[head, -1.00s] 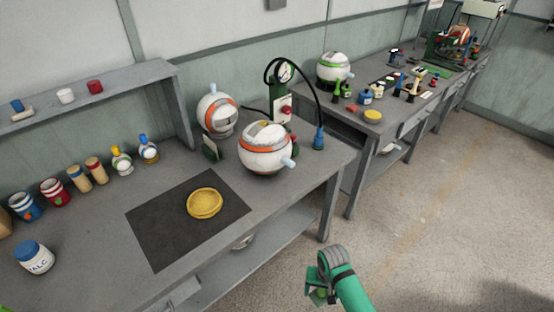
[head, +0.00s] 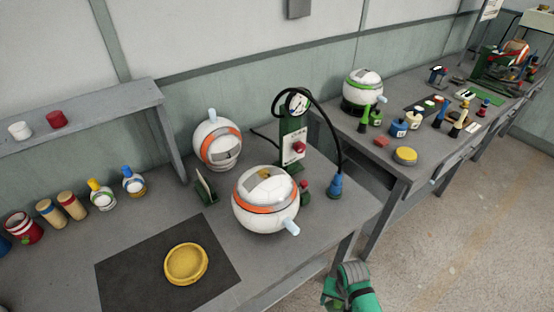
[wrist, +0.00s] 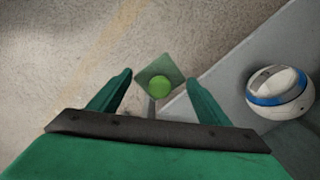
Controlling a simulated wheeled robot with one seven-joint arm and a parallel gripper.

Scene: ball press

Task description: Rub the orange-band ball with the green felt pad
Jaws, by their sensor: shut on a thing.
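A white ball with an orange band (head: 265,205) sits on the grey workbench, with a pale blue stub on its lower right. A second white ball with an orange band (head: 217,145) sits behind it to the left. My gripper (wrist: 158,92) is shut on the green felt pad (wrist: 148,72), a square with a bright green round knob between the fingers. In the head view my gripper (head: 343,293) is at the bottom edge, in front of the bench and below the front ball; the pad is hardly visible there.
A yellow dish (head: 186,264) lies on a dark mat (head: 125,270). A green pump with a gauge (head: 293,140) and black hose stands behind the front ball. A blue-band ball (wrist: 280,94) shows at right in the wrist view. The floor on the right is clear.

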